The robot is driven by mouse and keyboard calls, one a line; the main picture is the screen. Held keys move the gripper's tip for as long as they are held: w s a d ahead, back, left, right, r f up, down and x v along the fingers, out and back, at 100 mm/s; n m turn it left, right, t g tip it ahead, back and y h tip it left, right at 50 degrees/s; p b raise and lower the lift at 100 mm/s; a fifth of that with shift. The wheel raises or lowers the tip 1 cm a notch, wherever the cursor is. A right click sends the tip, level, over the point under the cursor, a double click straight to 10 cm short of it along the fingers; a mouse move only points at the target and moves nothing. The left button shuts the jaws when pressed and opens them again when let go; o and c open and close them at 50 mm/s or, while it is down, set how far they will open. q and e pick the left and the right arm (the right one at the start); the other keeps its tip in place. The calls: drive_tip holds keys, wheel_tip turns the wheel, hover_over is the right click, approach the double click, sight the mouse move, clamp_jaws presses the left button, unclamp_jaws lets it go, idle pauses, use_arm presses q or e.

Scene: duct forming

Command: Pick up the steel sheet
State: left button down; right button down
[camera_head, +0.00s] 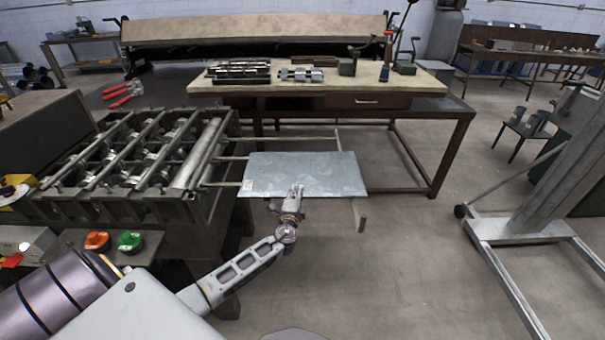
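The steel sheet (312,170) is a flat grey rectangle, roughly level, at the right side of the roller machine (205,155). Thin support bars (228,185) run from the machine toward and past the sheet. I cannot tell whether the sheet rests on them or is lifted slightly. My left arm comes in from the lower left, and my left gripper (296,192) is at the middle of the sheet's near edge, overlapping it in the picture. Its fingers are too small to show whether they are closed on the edge. My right gripper is not in view.
A control box with a red button (97,241) and a green button (131,241) is beside my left arm. A workbench (325,85) with tools stands behind the sheet. A wheeled metal stand (520,230) is at right. The floor between is clear.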

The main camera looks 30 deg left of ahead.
use_arm(q)
drive_tip(key=shift+r, duration=0.1)
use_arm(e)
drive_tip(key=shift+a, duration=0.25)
use_arm(q)
drive_tip(key=shift+r, duration=0.4)
wheel_tip(320, 180, up, 9)
drive_tip(key=p, duration=0.1)
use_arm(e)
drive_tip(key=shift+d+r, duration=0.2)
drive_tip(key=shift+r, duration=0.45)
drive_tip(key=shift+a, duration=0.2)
